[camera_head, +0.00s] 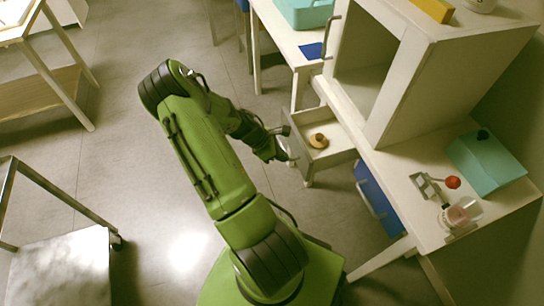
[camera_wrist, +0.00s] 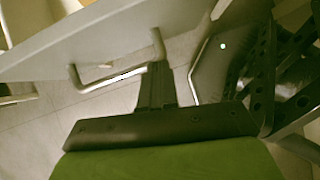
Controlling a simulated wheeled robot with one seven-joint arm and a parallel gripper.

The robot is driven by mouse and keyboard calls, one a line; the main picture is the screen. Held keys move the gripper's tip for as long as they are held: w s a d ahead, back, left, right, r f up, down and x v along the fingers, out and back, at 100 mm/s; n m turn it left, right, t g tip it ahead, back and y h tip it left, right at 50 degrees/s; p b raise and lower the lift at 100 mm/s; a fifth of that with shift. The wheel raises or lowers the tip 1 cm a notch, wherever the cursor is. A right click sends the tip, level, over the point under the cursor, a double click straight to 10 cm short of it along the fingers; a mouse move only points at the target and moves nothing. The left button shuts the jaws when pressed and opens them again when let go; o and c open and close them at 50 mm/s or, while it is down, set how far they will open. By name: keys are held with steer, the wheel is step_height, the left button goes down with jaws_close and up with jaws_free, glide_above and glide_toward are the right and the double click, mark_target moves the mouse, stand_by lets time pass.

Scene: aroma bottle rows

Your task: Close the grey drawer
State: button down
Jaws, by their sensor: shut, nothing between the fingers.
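The grey drawer (camera_head: 336,159) is pulled out from the white desk unit, with its open top showing. A small round tan object (camera_head: 318,141) lies inside it. My gripper (camera_head: 282,148) is at the drawer's front, close to its handle side, and is shut and empty. In the wrist view, my gripper's dark fingers (camera_wrist: 155,88) are together beside a bent metal handle (camera_wrist: 110,80) below a pale grey panel (camera_wrist: 90,40), apparently the drawer front. Whether the fingers touch the handle or panel is unclear.
A blue drawer (camera_head: 374,200) sits lower right, near my arm. The desk top (camera_head: 415,215) holds a teal box (camera_head: 487,163), a red ball (camera_head: 453,182) and a bottle (camera_head: 460,214). A wheeled cart (camera_head: 62,270) stands at left. The floor between is clear.

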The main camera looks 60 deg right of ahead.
steer(key=p, duration=0.2)
glide_above(325, 153)
steer(key=shift+a, duration=0.1)
steer(key=shift+s+d, duration=0.25)
steer(key=shift+s, duration=0.05)
steer(key=shift+r, duration=0.1)
steer(key=shift+w+a+r, duration=0.1)
steer(key=shift+w+r, duration=0.05)
steer(key=shift+w, duration=0.15)
steer(key=w+a+p, duration=0.1)
steer(key=w+r, duration=0.1)
steer(key=w, duration=0.1)
steer(key=shift+a+r+p, duration=0.2)
steer(key=shift+a+p, duration=0.2)
steer(key=p+v, duration=0.1)
steer(key=v, duration=0.8)
steer(key=shift+w+a+r+p, duration=0.15)
steer(key=shift+a+r+p, duration=0.15)
steer(key=shift+p, duration=0.1)
steer(key=shift+w, duration=0.1)
